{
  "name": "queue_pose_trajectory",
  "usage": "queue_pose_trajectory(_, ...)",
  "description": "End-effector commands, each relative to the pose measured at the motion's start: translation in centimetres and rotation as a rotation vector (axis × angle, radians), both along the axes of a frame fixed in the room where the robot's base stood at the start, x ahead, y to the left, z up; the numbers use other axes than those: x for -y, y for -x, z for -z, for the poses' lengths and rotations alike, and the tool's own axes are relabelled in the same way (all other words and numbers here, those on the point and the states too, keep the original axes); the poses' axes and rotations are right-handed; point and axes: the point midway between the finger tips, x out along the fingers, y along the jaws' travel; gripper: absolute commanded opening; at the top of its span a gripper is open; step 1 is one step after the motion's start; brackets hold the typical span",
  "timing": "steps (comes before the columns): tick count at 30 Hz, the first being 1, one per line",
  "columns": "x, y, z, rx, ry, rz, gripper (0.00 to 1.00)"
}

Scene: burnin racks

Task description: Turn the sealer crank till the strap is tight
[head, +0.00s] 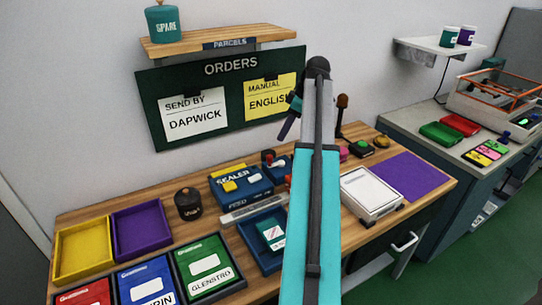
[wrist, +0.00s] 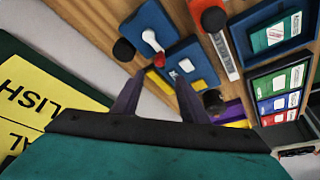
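The blue sealer (head: 240,185) lies on the bench, with a yellow part and a white label on top. Beside it is a blue plate (head: 280,171) with a white crank arm; that arm (wrist: 150,39) shows in the wrist view, near a black knob (wrist: 123,50) and a small red part (wrist: 158,60). My gripper (head: 287,127) is above the back of the bench in front of the orders board. In the wrist view its fingers (wrist: 161,88) are apart and empty, not touching the crank. I cannot make out the strap.
My arm hides part of the bench middle. A blue tray (head: 255,246) holds a packet. A black pot (head: 188,204) stands left of the sealer. The orders board (head: 220,95) is on the wall behind.

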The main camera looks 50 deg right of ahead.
Motion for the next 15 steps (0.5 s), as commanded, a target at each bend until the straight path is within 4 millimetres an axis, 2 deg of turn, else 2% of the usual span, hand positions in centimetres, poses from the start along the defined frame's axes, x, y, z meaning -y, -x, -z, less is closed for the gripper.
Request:
queue_pose_trajectory(5,-0.3,-0.5,1.2,0.000,0.000,0.000,0.40)
queue_pose_trajectory(15,-1.1,-1.8,4.9,0.000,0.000,-0.001,0.40)
